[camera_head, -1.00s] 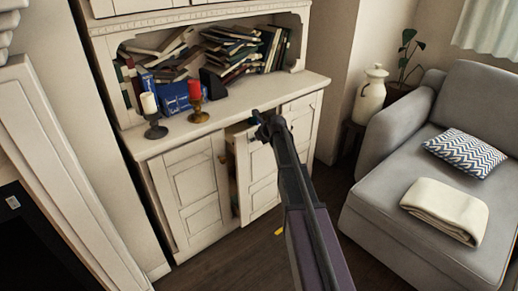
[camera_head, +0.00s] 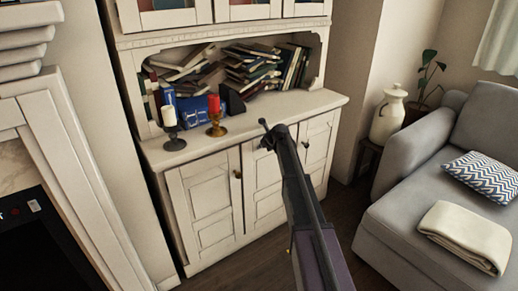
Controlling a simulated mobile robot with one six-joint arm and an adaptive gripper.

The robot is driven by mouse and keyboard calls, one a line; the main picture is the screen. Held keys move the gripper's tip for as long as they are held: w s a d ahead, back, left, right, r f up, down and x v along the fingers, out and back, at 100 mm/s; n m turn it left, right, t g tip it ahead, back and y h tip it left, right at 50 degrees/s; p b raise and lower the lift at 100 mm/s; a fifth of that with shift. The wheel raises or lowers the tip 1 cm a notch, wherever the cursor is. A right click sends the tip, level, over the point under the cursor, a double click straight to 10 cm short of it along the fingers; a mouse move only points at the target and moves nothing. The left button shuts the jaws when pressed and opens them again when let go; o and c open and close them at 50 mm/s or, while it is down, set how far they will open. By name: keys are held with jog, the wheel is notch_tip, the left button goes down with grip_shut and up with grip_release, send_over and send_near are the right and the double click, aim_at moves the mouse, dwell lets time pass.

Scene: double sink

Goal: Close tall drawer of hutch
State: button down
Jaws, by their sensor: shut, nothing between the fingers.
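The white hutch (camera_head: 212,165) stands against the wall, with books on its open shelf. Its tall middle front (camera_head: 262,185) appears flush with the panels beside it, with no gap showing. My arm covers part of it. My gripper (camera_head: 267,132) is shut and empty, in front of the upper part of the hutch's lower cabinet, just under the counter edge. I cannot tell whether it touches the front. A dark knob (camera_head: 238,174) shows on the left panel and another (camera_head: 306,144) on the right.
A white candle (camera_head: 170,118) and a red candle (camera_head: 215,112) stand on the hutch counter. A grey sofa (camera_head: 415,160) is at the right, with a white vase (camera_head: 388,118) behind it. A fireplace surround (camera_head: 75,170) is at the left. Dark floor (camera_head: 265,262) is open in front.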

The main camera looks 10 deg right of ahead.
jog(key=shift+s+d, duration=0.25)
jog(key=shift+s, duration=0.45)
jog(key=s+f+p+v, duration=0.1)
jog(key=p+v, duration=0.6)
jog(key=v, duration=0.4)
jog(key=shift+s+d, duration=0.3)
jog(key=shift+d, duration=0.15)
jog(key=shift+r, duration=0.15)
